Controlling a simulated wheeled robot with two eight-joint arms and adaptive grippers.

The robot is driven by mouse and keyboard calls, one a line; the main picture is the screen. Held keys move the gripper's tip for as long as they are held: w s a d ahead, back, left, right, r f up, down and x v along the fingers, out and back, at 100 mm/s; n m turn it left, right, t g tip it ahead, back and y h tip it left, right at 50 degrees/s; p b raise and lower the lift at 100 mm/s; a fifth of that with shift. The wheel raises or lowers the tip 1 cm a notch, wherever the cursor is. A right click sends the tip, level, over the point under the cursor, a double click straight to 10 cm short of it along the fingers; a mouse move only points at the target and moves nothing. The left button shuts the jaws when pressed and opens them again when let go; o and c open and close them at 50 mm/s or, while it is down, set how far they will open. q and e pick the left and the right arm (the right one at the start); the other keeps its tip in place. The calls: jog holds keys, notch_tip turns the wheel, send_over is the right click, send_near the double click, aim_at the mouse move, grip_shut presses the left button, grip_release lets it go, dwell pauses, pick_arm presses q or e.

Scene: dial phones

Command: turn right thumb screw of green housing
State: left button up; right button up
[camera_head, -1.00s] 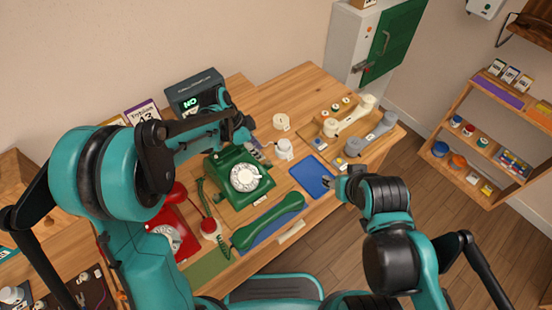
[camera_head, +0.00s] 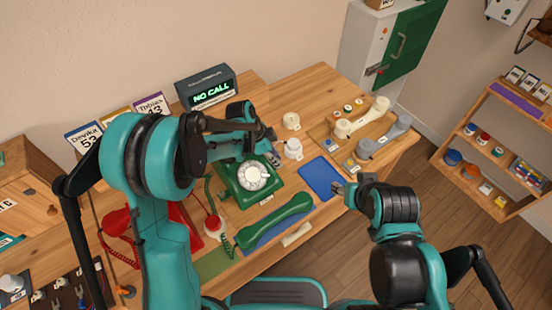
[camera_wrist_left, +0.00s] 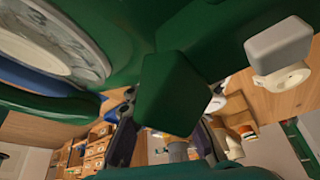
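The green housing (camera_head: 238,190) is a dial phone body with a pale round dial, standing upright on the wooden table. My left gripper (camera_head: 274,148) is low behind its far right side. In the left wrist view, the green housing (camera_wrist_left: 60,20) fills the top, with the dial at the upper left. A green block hides part of the left gripper (camera_wrist_left: 165,140), whose dark fingers look spread apart on either side of it. I cannot make out the right thumb screw. My right gripper (camera_head: 340,187) is beside the blue tray; its fingers are too small to read.
A green handset (camera_head: 275,222) lies in front of the housing. A blue tray (camera_head: 319,178) is to its right. White pots (camera_head: 293,148) stand close to the left gripper. A red phone is partly hidden behind my left arm. A dark display (camera_head: 208,90) reads "NO CALL".

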pick_arm(q)
grip_shut()
jog(key=n+t, duration=0.1)
jog(key=n, duration=0.3)
jog(key=shift+s+d+n+t+y, duration=0.1)
jog(key=shift+n+t+y, duration=0.2)
jog(key=shift+t, duration=0.1)
jog(key=n+t+y, duration=0.1)
jog(key=n, duration=0.3)
jog(key=shift+b, duration=0.35)
jog(key=n+y, duration=0.1)
jog(key=n, duration=0.2)
jog(key=n+t+y, duration=0.1)
jog(key=n, duration=0.1)
jog(key=shift+d+n, duration=0.15)
jog(key=shift+n, duration=0.25)
jog(key=shift+n+y, duration=0.9)
jog(key=shift+n, duration=1)
jog(key=o, duration=0.5)
grip_release()
